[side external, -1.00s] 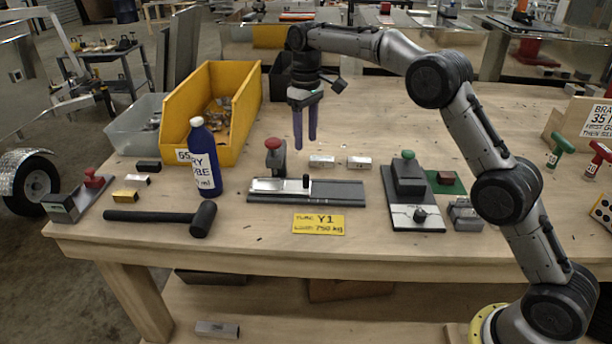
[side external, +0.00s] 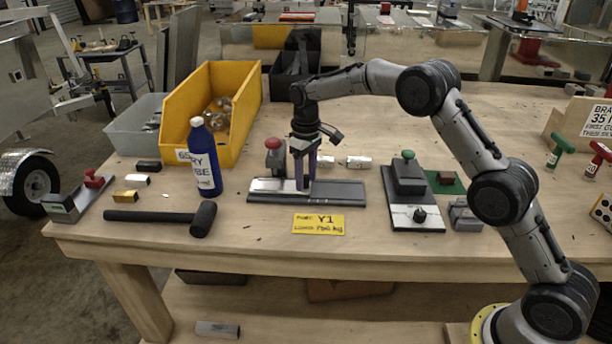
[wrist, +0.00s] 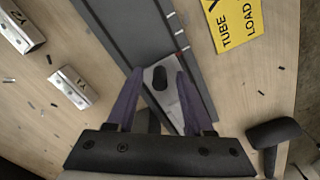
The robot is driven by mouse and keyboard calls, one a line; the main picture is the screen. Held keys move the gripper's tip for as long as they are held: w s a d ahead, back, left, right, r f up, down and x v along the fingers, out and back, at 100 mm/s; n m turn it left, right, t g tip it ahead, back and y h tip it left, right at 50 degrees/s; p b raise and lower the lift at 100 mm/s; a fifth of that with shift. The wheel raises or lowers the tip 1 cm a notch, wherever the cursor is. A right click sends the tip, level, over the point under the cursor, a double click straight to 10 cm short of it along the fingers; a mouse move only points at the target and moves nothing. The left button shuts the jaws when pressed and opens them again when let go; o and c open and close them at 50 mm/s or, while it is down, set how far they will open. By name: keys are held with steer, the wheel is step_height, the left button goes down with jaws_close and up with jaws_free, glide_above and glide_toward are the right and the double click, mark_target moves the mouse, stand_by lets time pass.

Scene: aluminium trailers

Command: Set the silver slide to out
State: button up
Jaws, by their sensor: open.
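The silver slide (side external: 267,184) lies on the left part of a dark grey rail (side external: 340,190) on the bench. It also shows in the wrist view (wrist: 172,65), with an upright black knob (wrist: 160,78) near its end. My gripper (side external: 304,187) is open and points down over the slide. In the wrist view, my gripper's purple fingers (wrist: 159,72) stand on either side of the knob, with gaps showing. In the side view the fingers hide the knob. Whether a finger touches the slide, I cannot tell.
A red-knobbed block (side external: 275,157) stands close behind the rail's left end. A blue bottle (side external: 203,160) and a hammer (side external: 165,216) are to the left. A green-knobbed fixture (side external: 410,190) is to the right. A yellow label (side external: 318,224) lies in front of the rail.

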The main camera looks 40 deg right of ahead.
steer(key=shift+c, duration=0.2)
jaws_close()
steer(key=shift+r, duration=0.1)
stand_by(1.0)
